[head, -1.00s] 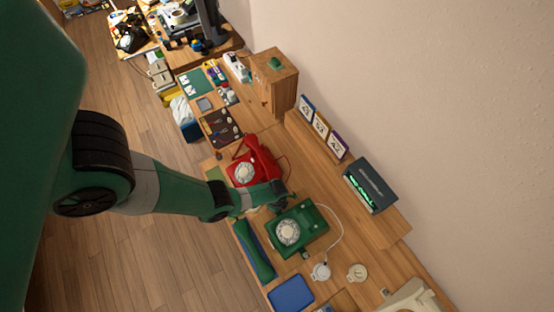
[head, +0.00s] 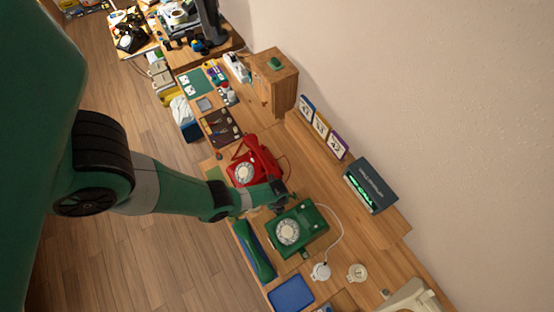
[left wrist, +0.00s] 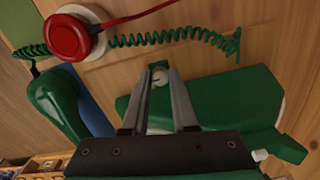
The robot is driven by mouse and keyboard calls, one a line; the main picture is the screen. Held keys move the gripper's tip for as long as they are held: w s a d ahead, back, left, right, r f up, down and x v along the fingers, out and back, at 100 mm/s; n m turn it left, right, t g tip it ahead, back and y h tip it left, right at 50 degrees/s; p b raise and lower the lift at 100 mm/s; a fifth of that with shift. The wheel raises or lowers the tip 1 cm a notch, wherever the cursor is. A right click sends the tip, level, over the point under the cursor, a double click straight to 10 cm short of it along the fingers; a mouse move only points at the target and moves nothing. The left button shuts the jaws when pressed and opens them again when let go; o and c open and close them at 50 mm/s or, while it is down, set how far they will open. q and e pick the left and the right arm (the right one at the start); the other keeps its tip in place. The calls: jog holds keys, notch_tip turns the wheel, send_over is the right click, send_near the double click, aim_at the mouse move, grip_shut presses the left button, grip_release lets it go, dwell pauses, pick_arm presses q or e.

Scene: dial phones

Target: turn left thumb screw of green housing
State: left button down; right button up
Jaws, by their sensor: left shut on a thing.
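The green housing (head: 316,228) is the body of a green dial phone with a pale dial (head: 287,231), lying on the wooden bench. In the left wrist view the green housing (left wrist: 232,100) fills the lower right. My left gripper (head: 284,197) is at the housing's upper edge in the head view. In the left wrist view my left gripper (left wrist: 160,72) has its two fingertips on either side of a small pale thumb screw (left wrist: 158,77) and is shut on it. The screw's slot angle is hard to read. My right gripper is not in view.
A red phone (head: 262,160) stands close beside my left arm. A green handset (left wrist: 55,105) with a coiled green cord (left wrist: 170,36) lies near the housing. A blue tray (head: 291,293) and white round parts (head: 320,271) lie beyond.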

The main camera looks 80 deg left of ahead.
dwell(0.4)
pick_arm(q)
jog(key=c, duration=0.7)
grip_release()
notch_tip(320, 180, up, 12)
jog(key=p, duration=1.1)
jog(key=shift+f+p, duration=0.2)
jog(key=shift+p, duration=0.15)
jog(key=shift+d, duration=0.1)
